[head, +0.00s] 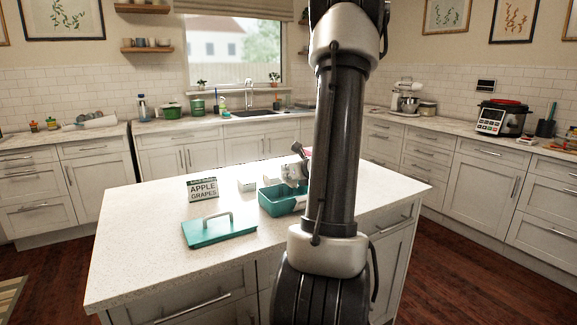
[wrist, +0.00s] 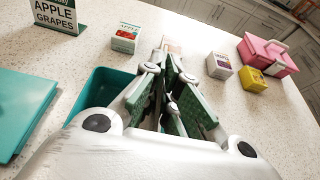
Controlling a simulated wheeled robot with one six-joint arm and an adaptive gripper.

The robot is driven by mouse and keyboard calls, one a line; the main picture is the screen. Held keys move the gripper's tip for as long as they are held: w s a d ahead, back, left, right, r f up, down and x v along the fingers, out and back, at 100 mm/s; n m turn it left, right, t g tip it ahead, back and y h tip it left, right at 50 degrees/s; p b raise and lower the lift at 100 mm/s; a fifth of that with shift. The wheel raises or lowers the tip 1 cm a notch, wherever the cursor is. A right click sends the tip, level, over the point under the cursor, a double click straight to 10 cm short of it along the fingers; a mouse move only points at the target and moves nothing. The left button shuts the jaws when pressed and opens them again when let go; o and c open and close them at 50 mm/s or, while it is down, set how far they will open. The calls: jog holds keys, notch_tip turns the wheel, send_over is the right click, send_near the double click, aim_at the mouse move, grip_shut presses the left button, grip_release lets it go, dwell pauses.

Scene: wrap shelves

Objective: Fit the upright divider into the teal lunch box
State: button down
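The teal lunch box (head: 274,205) stands open on the island, partly hidden behind my arm. Its left part also shows in the wrist view (wrist: 98,88), beside and under my fingers. My gripper (head: 297,177) is at the box, mostly hidden by my own arm in the head view. In the wrist view my fingers (wrist: 170,72) point away over the box's right part, close together. Whether they hold anything is unclear. A pale piece (head: 300,203) shows at the box's right side; I cannot tell whether it is the divider. A pale tan patch (wrist: 172,45) shows beyond my fingertips.
A teal lid (head: 215,236) with a handle lies front left of the box. An "APPLE GRAPES" sign (head: 202,189) stands behind it. A red-and-white carton (wrist: 126,38), a white-and-purple carton (wrist: 220,66), a yellow carton (wrist: 252,79) and a pink case (wrist: 268,55) stand around. The island's left end is clear.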

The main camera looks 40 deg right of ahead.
aim_at(289, 182)
jog(key=shift+f, duration=1.15)
jog(key=shift+f, duration=0.45)
dwell(0.6)
jog(key=shift+f, duration=0.35)
jog(key=shift+f, duration=1.05)
jog(key=shift+r, duration=1.6)
jog(key=shift+f, duration=0.2)
jog(key=shift+f, duration=0.3)
jog(key=shift+f, duration=1.05)
